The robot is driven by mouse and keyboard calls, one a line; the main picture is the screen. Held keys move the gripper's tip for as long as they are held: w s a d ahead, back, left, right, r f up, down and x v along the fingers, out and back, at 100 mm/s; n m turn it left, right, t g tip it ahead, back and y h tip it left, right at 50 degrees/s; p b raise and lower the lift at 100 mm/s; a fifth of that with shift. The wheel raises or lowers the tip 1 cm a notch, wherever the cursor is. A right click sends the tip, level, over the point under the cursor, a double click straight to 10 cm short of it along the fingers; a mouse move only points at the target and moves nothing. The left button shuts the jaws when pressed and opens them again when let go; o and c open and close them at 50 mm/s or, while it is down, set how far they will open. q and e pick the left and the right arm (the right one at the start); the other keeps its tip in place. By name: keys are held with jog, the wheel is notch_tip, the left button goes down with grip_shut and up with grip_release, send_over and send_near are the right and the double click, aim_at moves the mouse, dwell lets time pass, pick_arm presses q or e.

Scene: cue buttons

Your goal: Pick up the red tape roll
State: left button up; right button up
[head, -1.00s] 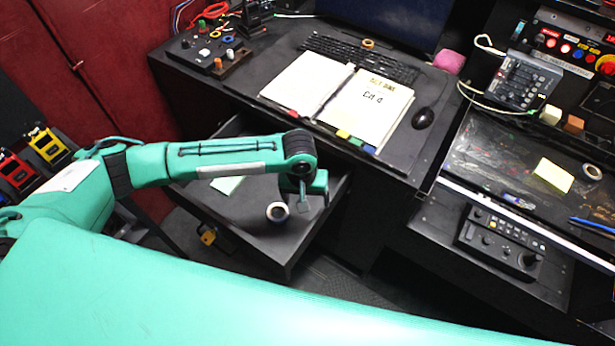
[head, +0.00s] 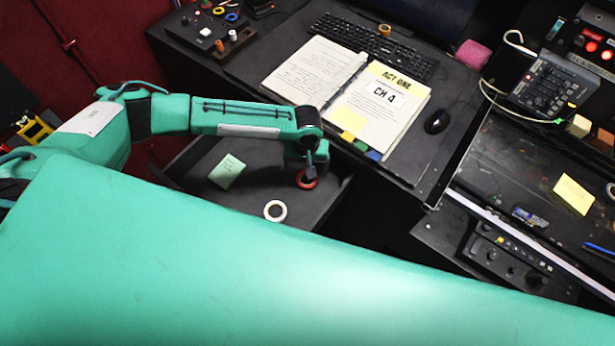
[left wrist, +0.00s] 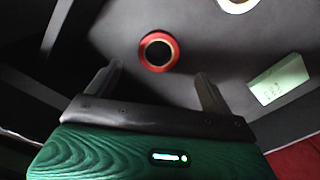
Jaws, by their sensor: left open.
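The red tape roll (head: 307,180) lies flat in the open drawer, near its right side, partly hidden by my gripper in the head view. In the left wrist view the red tape roll (left wrist: 158,51) lies just beyond the fingertips, centred between them, with dark drawer floor showing through its hole. My left gripper (head: 308,172) points down over the roll. In the left wrist view my left gripper (left wrist: 158,72) has its two fingers spread wide, with nothing between them. My right gripper is in neither view.
The drawer walls stand close around. Above is the desk with an open binder (head: 385,100), a keyboard and a mouse (head: 437,121).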

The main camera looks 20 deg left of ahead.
aim_at(307, 182)
pick_arm(q)
jog(key=shift+f, duration=0.55)
jog(key=shift+w+f, duration=0.1)
jog(key=shift+f, duration=0.15)
jog(key=shift+f+p, duration=0.45)
jog(key=shift+f, duration=0.05)
notch_tip(307, 182, down, 3)
jog(key=shift+d+f+p, duration=0.1)
jog(key=shift+f+p, duration=0.1)
jog(key=shift+p, duration=0.25)
jog(key=shift+f, duration=0.45)
jog(key=c, duration=1)
jog(key=shift+c, duration=0.2)
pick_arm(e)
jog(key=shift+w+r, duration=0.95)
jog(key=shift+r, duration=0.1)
pick_arm(q)
jog(key=shift+r, duration=0.15)
